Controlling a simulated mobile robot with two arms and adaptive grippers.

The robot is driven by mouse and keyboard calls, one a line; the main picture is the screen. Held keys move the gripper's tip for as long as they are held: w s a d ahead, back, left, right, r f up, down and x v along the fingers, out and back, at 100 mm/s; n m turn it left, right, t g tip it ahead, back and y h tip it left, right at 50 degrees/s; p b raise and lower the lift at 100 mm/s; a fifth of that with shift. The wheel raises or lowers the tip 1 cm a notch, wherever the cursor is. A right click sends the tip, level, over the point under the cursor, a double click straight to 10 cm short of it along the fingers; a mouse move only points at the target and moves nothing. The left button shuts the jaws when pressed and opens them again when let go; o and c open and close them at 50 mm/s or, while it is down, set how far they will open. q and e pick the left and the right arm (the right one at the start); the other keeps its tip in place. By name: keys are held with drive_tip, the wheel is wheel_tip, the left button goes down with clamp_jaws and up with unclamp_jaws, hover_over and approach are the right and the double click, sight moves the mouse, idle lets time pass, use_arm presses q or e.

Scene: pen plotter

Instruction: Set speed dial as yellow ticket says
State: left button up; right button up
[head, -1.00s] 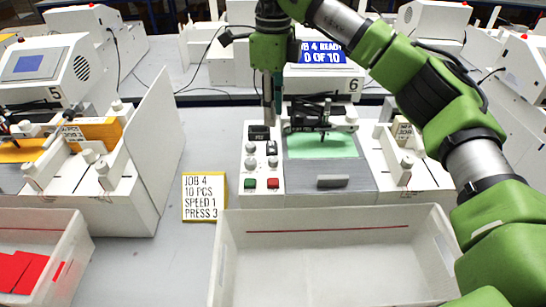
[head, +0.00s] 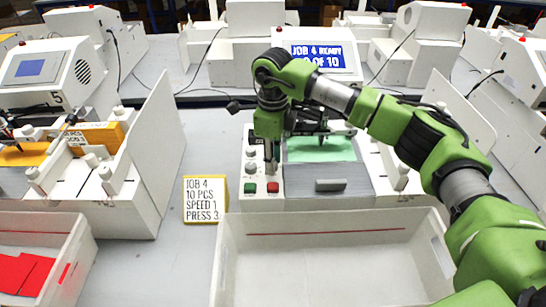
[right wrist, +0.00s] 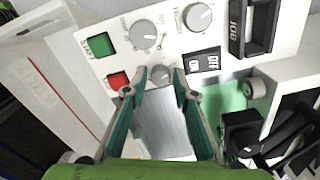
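The yellow-edged ticket (head: 205,199) stands left of the plotter and reads JOB 4, 10 PCS, SPEED 1, PRESS 3. The white control panel (head: 262,193) carries round grey dials, a green button (right wrist: 100,45) and a red button (right wrist: 118,80). My right gripper (right wrist: 161,73) points down at the panel. Its parted fingertips stand on either side of a small dial (right wrist: 161,76) close to the red button; I cannot tell whether they touch it. Two other dials show clear of the fingers, an upper-left one (right wrist: 143,35) and an upper-right one (right wrist: 198,17). The dial lettering is too small to read surely. My left gripper is out of view.
The screen (head: 322,57) behind reads JOB 4 READY, partly hidden by my right arm. An empty white bin (head: 330,214) stands in front of the plotter. A green sheet (head: 320,150) lies on its bed. Another plotter (head: 100,195) stands at left.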

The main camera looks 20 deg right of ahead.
drive_tip(key=shift+f, duration=0.2)
clamp_jaws()
drive_tip(key=shift+f+n+b, duration=0.1)
drive_tip(key=shift+n+b, duration=0.8)
drive_tip(key=shift+b, duration=0.05)
drive_tip(key=shift+w+n+b, duration=0.1)
drive_tip(key=shift+n+b, duration=0.8)
drive_tip(key=shift+n, duration=0.2)
drive_tip(key=shift+n+b, duration=0.55)
drive_tip(key=shift+n, duration=0.65)
drive_tip(key=shift+n+b, duration=0.45)
drive_tip(key=shift+n, duration=0.75)
drive_tip(key=shift+r, duration=0.2)
